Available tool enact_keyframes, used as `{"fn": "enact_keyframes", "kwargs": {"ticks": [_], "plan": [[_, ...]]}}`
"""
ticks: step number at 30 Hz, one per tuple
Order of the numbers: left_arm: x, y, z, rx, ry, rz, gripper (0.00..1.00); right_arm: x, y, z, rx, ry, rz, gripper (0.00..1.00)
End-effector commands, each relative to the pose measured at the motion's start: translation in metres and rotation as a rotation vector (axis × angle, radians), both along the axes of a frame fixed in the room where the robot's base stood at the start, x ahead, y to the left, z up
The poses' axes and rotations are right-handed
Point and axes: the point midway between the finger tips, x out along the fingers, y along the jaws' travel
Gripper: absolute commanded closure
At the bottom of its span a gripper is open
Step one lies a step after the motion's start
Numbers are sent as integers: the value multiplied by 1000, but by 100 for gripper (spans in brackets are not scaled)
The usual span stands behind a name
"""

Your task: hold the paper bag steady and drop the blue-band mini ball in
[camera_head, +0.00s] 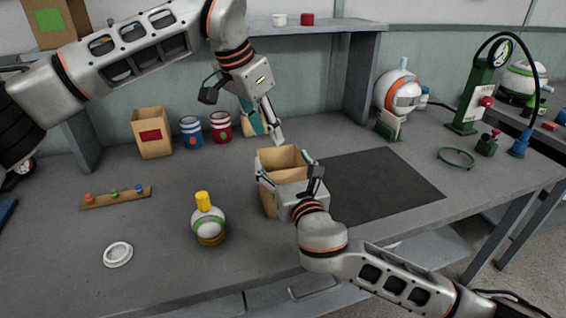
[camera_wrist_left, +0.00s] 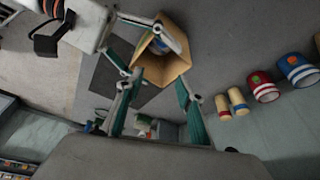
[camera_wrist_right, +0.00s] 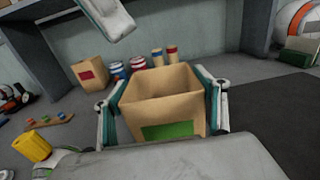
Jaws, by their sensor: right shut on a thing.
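The open paper bag (camera_head: 269,165) stands on the table; its green label (camera_wrist_right: 168,130) faces my right wrist camera. My right gripper (camera_wrist_right: 160,88) is shut on the bag, one finger along each side. It also shows in the head view (camera_head: 300,175). My left gripper (camera_head: 264,135) is above and behind the bag's mouth. In the left wrist view its fingers (camera_wrist_left: 158,102) are spread apart with nothing seen between them. A small rounded bluish-grey thing (camera_wrist_left: 157,47) shows inside the bag, perhaps the mini ball; its band is too small to read.
A red-label bag (camera_head: 151,135), a blue canister (camera_head: 191,132) and a red canister (camera_head: 221,127) stand at the back. A yellow-topped round object (camera_head: 207,222), a white ring-like lid (camera_head: 118,254) and a peg strip (camera_head: 115,198) lie left. The dark mat (camera_head: 370,190) is clear.

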Motion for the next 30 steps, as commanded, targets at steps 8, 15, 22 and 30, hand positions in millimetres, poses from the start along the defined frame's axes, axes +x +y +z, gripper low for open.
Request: {"fn": "enact_keyframes", "kwargs": {"ticks": [8,15,22,30], "plan": [[-11,13,49,-1,-5,1,63,0,0,0,0,0,0,48],[-21,24,90,-1,-3,1,63,0,0,0,0,0,0,48],[-26,29,106,-1,0,1,63,0,0,0,0,0,0,48],[-26,29,107,-1,-1,0,63,0,0,0,0,0,0,48]]}}
